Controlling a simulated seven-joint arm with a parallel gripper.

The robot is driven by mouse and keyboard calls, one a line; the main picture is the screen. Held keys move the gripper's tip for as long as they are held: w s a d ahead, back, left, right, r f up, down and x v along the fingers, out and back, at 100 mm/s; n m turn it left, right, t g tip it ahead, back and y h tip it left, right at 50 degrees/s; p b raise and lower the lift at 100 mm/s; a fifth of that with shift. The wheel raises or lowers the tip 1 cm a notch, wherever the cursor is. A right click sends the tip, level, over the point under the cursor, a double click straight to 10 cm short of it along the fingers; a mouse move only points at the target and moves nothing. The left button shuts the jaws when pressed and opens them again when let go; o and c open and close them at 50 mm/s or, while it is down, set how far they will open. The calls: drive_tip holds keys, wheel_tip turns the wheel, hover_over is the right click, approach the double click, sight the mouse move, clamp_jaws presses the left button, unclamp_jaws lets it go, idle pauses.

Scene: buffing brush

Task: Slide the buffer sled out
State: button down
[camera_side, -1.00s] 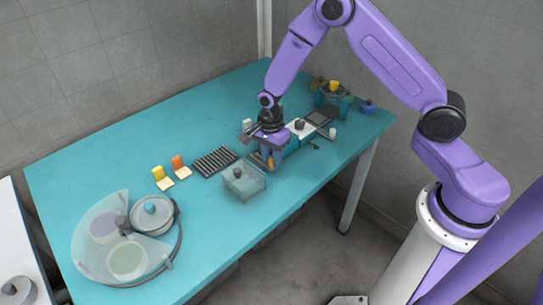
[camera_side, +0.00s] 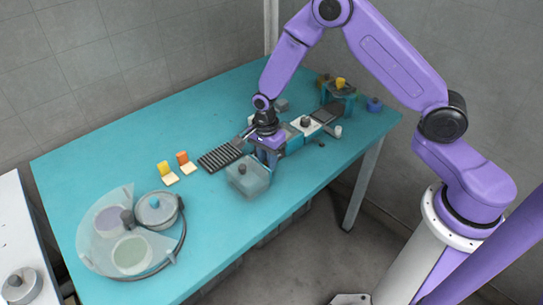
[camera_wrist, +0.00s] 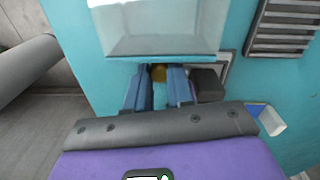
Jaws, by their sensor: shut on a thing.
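In the wrist view my two blue fingers (camera_wrist: 158,90) are closed around a narrow part with a yellow-gold end (camera_wrist: 158,72). I take this to be the sled's handle; the fingers hide most of it, and the sled's body cannot be made out. A dark grey block (camera_wrist: 207,84) sits just right of the fingers.
A clear lidded box (camera_side: 248,178) stands close in front of my gripper. A black ribbed rack (camera_side: 220,157) lies to its left, with yellow and orange pieces beyond. A round clear-covered tray (camera_side: 130,235) is at far left. Bare table lies behind the rack.

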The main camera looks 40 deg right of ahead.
drive_tip(key=shift+a, duration=0.3)
drive_tip(key=c, duration=1.3)
unclamp_jaws()
drive_tip(key=shift+o, duration=0.2)
drive_tip(key=shift+d, duration=0.1)
wheel_tip(320, 180, up, 18)
drive_tip(key=shift+w+f, duration=0.25)
